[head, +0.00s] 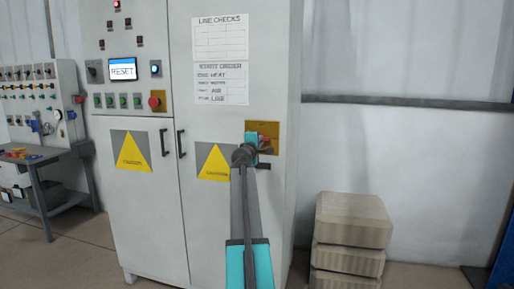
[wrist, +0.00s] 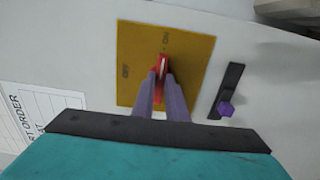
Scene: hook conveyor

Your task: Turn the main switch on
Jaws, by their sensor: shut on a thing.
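The main switch is a red handle (wrist: 163,63) on a yellow plate (wrist: 196,46) on the right cabinet door. The plate also shows in the head view (head: 271,128), partly hidden by my arm. In the wrist view one label looks like "ON", close to the handle's upper end, and another like "OFF", to its left. The handle lies nearly upright in that view, along the line toward the "ON" label. My gripper (wrist: 161,88) is shut on the red handle, a finger on each side.
A black door handle (wrist: 230,88) with a purple piece sits right beside the plate in the wrist view. The left door carries a panel with buttons and a "RESET" screen (head: 123,69). Stacked boxes (head: 352,220) stand right of the cabinet; a workbench (head: 40,157) stands left.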

